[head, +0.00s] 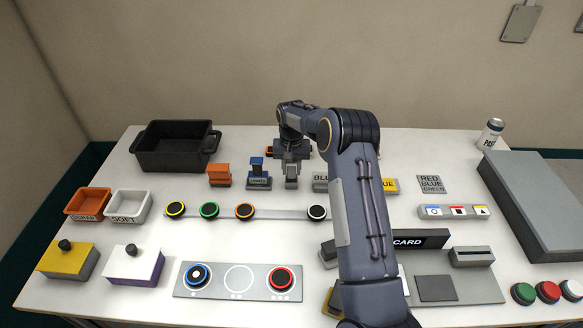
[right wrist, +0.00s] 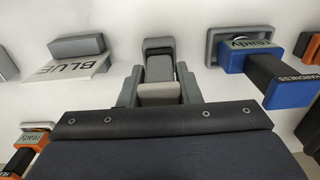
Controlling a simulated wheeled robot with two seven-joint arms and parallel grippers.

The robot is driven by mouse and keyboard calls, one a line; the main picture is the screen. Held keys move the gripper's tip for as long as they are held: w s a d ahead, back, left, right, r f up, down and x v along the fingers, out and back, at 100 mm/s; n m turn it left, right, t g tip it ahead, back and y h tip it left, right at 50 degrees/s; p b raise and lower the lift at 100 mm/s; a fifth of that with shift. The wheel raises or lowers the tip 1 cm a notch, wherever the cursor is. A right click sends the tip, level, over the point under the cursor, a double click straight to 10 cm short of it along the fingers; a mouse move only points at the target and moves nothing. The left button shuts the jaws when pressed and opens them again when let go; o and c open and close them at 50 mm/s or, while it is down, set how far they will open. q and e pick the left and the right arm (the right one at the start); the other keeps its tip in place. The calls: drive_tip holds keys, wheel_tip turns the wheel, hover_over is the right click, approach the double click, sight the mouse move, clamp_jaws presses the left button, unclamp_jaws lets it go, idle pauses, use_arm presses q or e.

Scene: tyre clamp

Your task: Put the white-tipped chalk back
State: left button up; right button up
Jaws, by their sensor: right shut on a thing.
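My right gripper (head: 291,166) reaches down at the back middle of the table. In the right wrist view its two grey fingers (right wrist: 160,88) are shut on a small grey piece with a pale end (right wrist: 160,93). This may be the white-tipped chalk, but I cannot tell for sure. A grey holder with a dark slot (right wrist: 158,46) shows just beyond the fingers; I cannot tell whether the piece sits in it or is clear of it. No other chalk is clear in either view. My left gripper is not in view.
A blue stand (head: 258,178) and an orange one (head: 219,176) stand left of the gripper in the head view. A grey holder with a BLUE card (right wrist: 80,66) is close by. A black bin (head: 176,150) stands back left. My right arm hides part of the table's middle.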

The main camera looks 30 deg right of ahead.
drive_tip(key=o, duration=0.9)
drive_tip(key=shift+r+p, duration=0.4)
wheel_tip(320, 180, up, 12)
drive_tip(key=shift+s+r, duration=0.1)
drive_tip(key=s+a+r+n+t+y, duration=0.1)
drive_tip(key=s+a+r+t, duration=0.15)
drive_tip(key=s+r, duration=0.5)
drive_tip(key=s+a+r+n+t+y, duration=0.1)
drive_tip(key=s+a+r, duration=0.35)
drive_tip(key=s, duration=0.65)
drive_tip(key=s+a+f+n, duration=0.1)
drive_tip(key=s+a+f, duration=0.1)
drive_tip(key=s, duration=0.4)
drive_tip(key=s+a+f+n+t+y, duration=0.1)
drive_tip(key=s+a, duration=0.3)
drive_tip(key=s, duration=0.2)
drive_tip(key=s+a+f+t, duration=0.1)
drive_tip(key=s+a+f, duration=0.1)
drive_tip(key=s+a, duration=0.2)
drive_tip(key=shift+s+f+n+y, duration=0.2)
drive_tip(key=shift+s, duration=0.55)
drive_tip(key=shift+s+f+n+y, duration=0.15)
drive_tip(key=shift+s+n+y, duration=0.05)
drive_tip(key=shift+s, duration=0.55)
